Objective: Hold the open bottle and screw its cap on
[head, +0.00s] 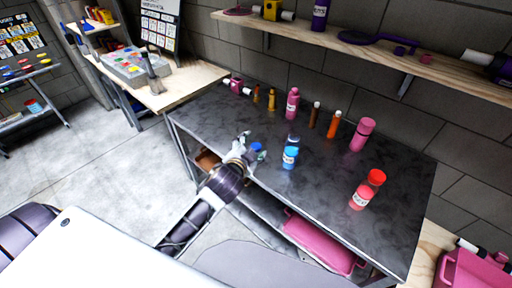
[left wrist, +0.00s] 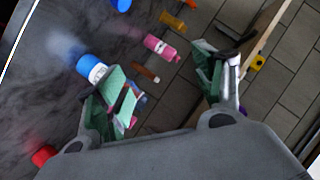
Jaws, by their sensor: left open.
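A blue bottle (head: 290,158) with a white label stands near the front edge of the dark table. A darker blue piece (head: 293,140) is just behind it. A small blue round piece (head: 256,147) shows at the fingers of my left gripper (head: 250,148); I cannot tell whether it lies on the table or is the gripper's surroundings. My left gripper is open, left of the blue bottle. In the left wrist view its fingers (left wrist: 168,88) are spread apart, and a blue bottle with a white label (left wrist: 92,68) lies beyond the left finger, outside the gap. My right gripper is not in view.
A pink bottle (head: 361,198) and a red piece (head: 376,177) are at the table's right. Several pink, orange and brown bottles stand along the back, including an orange one (head: 333,125). A wooden shelf (head: 400,60) hangs above. The table's middle (head: 325,180) is clear.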

